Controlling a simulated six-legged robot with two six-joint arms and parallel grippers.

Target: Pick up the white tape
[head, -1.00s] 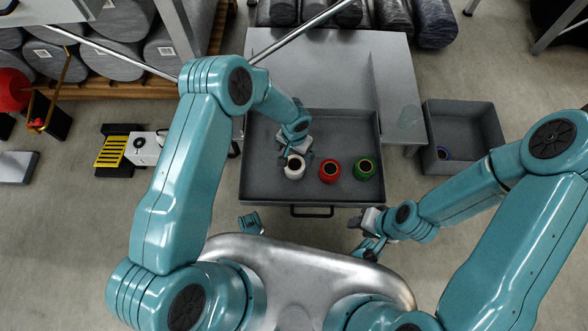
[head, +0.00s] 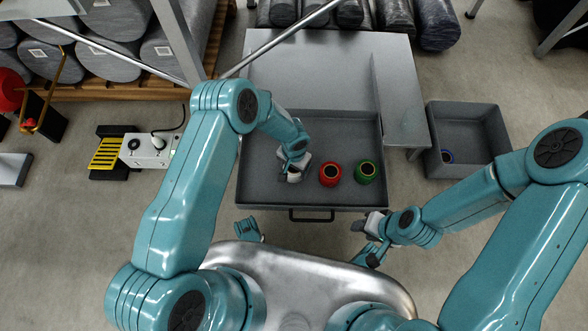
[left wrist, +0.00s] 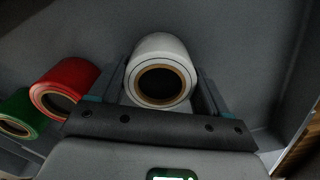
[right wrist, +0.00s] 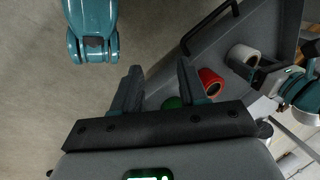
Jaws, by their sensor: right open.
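The white tape (head: 294,177) stands in the grey drawer tray (head: 262,190), partly hidden by my left gripper (head: 296,166) in the head view. In the left wrist view the white tape (left wrist: 160,62) lies between the spread fingers of my left gripper (left wrist: 163,75), one finger on each side. I see no clear grip on it. In the right wrist view the white tape (right wrist: 243,54) shows beside my left gripper. My right gripper (head: 368,240) is open and empty outside the tray's front; its fingers (right wrist: 160,78) are apart in the right wrist view.
A red tape (head: 330,174) and a green tape (head: 365,172) stand to the right of the white tape in the same tray. A grey bin (head: 470,120) with a blue ring inside stands further right. A metal table (head: 310,70) lies behind the tray.

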